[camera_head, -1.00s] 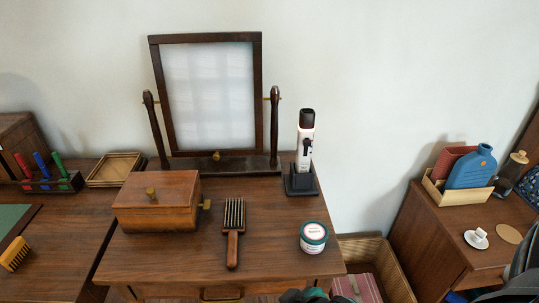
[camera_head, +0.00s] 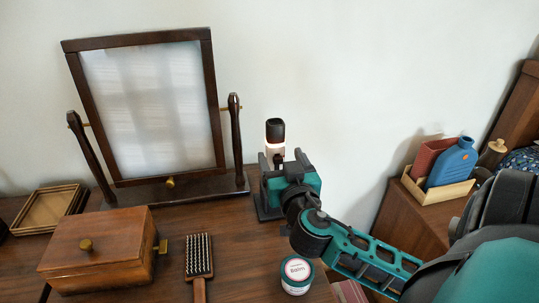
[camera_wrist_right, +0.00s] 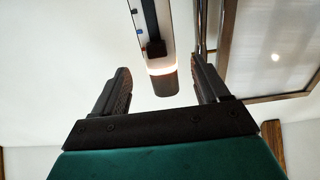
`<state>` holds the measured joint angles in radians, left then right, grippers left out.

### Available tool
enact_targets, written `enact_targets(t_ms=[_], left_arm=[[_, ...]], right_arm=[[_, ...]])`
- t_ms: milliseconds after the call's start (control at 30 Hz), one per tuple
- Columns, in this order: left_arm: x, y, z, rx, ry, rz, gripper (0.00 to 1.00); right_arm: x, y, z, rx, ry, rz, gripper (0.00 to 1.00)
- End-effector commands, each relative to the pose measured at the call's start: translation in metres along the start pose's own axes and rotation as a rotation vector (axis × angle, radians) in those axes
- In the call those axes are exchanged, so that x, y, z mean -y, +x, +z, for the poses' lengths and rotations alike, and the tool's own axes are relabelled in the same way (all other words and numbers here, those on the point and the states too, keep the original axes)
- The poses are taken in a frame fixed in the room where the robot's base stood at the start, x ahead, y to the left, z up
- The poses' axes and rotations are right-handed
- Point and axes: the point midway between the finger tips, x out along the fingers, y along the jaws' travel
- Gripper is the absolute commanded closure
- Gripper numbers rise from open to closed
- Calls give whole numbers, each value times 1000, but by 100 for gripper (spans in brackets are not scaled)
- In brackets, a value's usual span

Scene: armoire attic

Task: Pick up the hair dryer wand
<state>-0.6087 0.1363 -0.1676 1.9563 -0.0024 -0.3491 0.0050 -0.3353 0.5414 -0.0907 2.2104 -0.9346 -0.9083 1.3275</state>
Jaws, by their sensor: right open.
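The hair dryer wand (camera_head: 275,133), white with a black top and a glowing band, stands upright in its dark stand (camera_head: 267,205) to the right of the mirror. My right gripper (camera_head: 279,160) is at the wand, in front of its lower body and hiding much of it and the stand. In the right wrist view, the wand (camera_wrist_right: 163,82) shows between the two spread fingers of my right gripper (camera_wrist_right: 160,70), with visible space on both sides. The gripper is open. My left gripper is in neither view.
A tilting mirror (camera_head: 155,105) stands just left of the wand. A wooden box (camera_head: 98,250), a brush (camera_head: 198,257) and a jar (camera_head: 296,274) are on the dresser. A side cabinet with a blue bottle (camera_head: 452,163) is at the right. The wall behind is clear.

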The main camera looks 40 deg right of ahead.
Motion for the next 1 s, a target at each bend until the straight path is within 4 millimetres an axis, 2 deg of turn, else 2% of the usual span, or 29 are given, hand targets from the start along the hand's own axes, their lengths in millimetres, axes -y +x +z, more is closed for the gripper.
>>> enact_targets(t_ms=[167,400,567,633,867,1000], left_arm=[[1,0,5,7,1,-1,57],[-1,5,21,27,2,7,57],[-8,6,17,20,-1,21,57],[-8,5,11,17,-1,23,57],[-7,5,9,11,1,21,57],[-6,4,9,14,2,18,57]], right_arm=[[0,1,6,-6,1,-3,26],[0,1,55,-5,-4,-3,26],[0,1,83,-5,-1,-3,26],[1,11,78,-11,0,-3,26],[1,25,78,-8,2,-3,26],[1,46,77,-10,0,-3,26]])
